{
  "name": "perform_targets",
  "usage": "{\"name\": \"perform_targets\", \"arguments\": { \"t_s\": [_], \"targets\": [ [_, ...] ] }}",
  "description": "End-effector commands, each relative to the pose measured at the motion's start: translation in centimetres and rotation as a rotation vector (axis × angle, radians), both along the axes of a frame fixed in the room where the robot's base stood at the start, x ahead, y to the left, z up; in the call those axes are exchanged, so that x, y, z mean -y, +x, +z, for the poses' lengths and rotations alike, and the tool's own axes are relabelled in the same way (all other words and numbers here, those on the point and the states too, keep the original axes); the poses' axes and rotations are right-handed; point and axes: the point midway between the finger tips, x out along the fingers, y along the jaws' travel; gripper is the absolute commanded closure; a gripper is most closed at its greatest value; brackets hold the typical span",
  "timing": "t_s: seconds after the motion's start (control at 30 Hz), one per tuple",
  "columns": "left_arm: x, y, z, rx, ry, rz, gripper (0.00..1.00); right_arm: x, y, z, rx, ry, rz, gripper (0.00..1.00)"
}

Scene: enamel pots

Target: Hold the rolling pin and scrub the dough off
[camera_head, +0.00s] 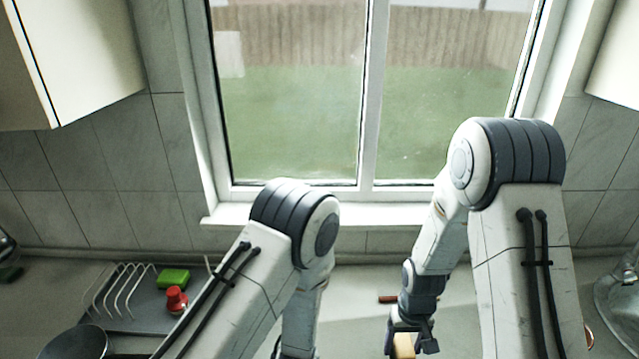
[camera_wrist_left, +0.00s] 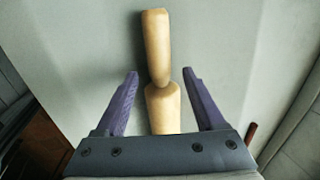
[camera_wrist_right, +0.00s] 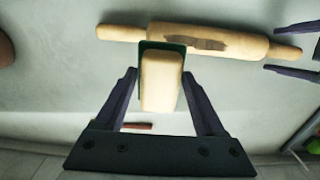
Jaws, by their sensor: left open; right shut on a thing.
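The wooden rolling pin (camera_wrist_right: 235,42) lies on the counter, with a brown dough patch (camera_wrist_right: 197,43) on its roller. It also shows in the left wrist view (camera_wrist_left: 158,50), between the open fingers of my left gripper (camera_wrist_left: 160,78). In the right wrist view, my left gripper's fingertips (camera_wrist_right: 290,50) stand on either side of the right handle, with gaps. My right gripper (camera_wrist_right: 163,80) is shut on a wooden block-shaped scrubber (camera_wrist_right: 160,85) with a dark green edge. The scrubber is beside the pin and overlaps its lower edge in view; contact is unclear. In the head view, it shows partly (camera_head: 403,347).
A grey dish rack (camera_head: 125,300) holds a green sponge (camera_head: 173,278) and a red-topped item (camera_head: 176,299) at left. A dark pan (camera_head: 75,343) is in front. A small reddish-brown stick-like thing (camera_head: 388,299) lies near the window. Cupboards (camera_head: 85,55) overhang the upper corners.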

Motion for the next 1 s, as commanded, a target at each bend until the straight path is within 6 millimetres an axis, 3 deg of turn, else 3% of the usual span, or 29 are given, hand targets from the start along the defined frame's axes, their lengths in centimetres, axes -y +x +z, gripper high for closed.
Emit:
{"name": "perform_targets", "arguments": {
  "t_s": [0.2, 0.53, 0.7, 0.73, 1.0],
  "targets": [
    [0.0, 0.4, -1.4, 0.001, -0.001, -0.001, 0.29, 0.0, 0.0, 0.0, 0.000, 0.000, 0.000, 0.73],
    [0.0, 0.5, -1.6, 0.001, -0.001, -0.001, 0.29, 0.0, 0.0, 0.0, 0.000, 0.000, 0.000, 0.73],
    [0.0, 0.5, -1.6, 0.001, -0.001, 0.000, 0.94, 0.0, 0.0, 0.0, 0.000, 0.000, 0.000, 0.73],
    [0.0, 0.5, -1.6, 0.001, -0.001, 0.000, 1.00, 0.0, 0.0, 0.0, 0.000, 0.000, 0.000, 0.73],
    [0.0, 0.5, -1.6, 0.001, -0.001, 0.000, 1.00, 0.0, 0.0, 0.0, 0.000, 0.000, 0.000, 0.73]
  ]
}}
